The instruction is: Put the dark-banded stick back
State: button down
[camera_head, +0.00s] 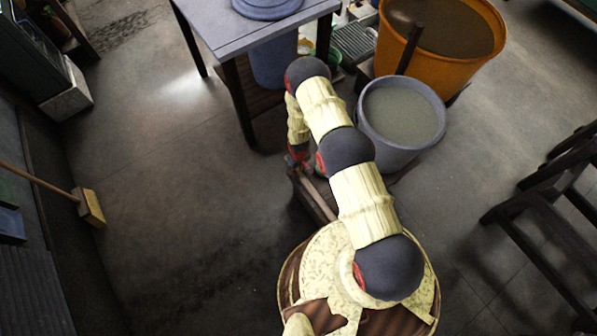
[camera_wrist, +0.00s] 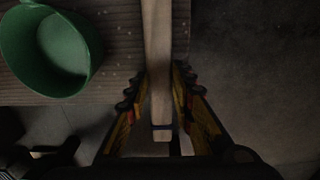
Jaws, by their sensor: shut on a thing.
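The dark-banded stick (camera_wrist: 158,50) is a pale wooden bar. It runs from the top edge of the wrist view down between my fingers, with a narrow dark band (camera_wrist: 161,127) near its lower end. My gripper (camera_wrist: 160,88) is shut on the stick, one finger on each side. In the head view my gripper (camera_head: 299,158) is low at the end of my folded arm, and a pale length that looks like the stick (camera_head: 318,194) slants away from it to the lower right. The stick's far end is outside the wrist view.
A green container (camera_wrist: 88,55) stands left of the stick on a brown slatted surface (camera_wrist: 120,52). In the head view, a grey tub (camera_head: 436,140) and an orange tub (camera_head: 480,72) stand right of my arm, and a table (camera_head: 225,30) behind. Open floor (camera_head: 165,180) lies left.

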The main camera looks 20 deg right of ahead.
jog(key=c, duration=1.5)
grip_release()
jog(key=shift+f, duration=0.1)
jog(key=shift+c, duration=0.2)
jog(key=w+r+t+p, duration=0.1)
jog(key=w+r+p, duration=0.15)
jog(key=r, duration=1.55)
jog(key=w+r+p, duration=0.2)
jog(key=w+r, duration=0.2)
jog(key=r, duration=1.4)
notch_tip(320, 180, up, 19)
jog(key=s+m+t, duration=0.2)
jog(key=s, duration=0.1)
jog(key=s+d+r+m+t, duration=0.1)
jog(key=s+d+r+t, duration=0.1)
jog(key=s+r, duration=2.25)
jog(key=s, duration=0.3)
jog(key=shift+s+a+m+t, duration=0.15)
jog(key=shift+s+m+t, duration=0.15)
jog(key=shift+s, duration=0.05)
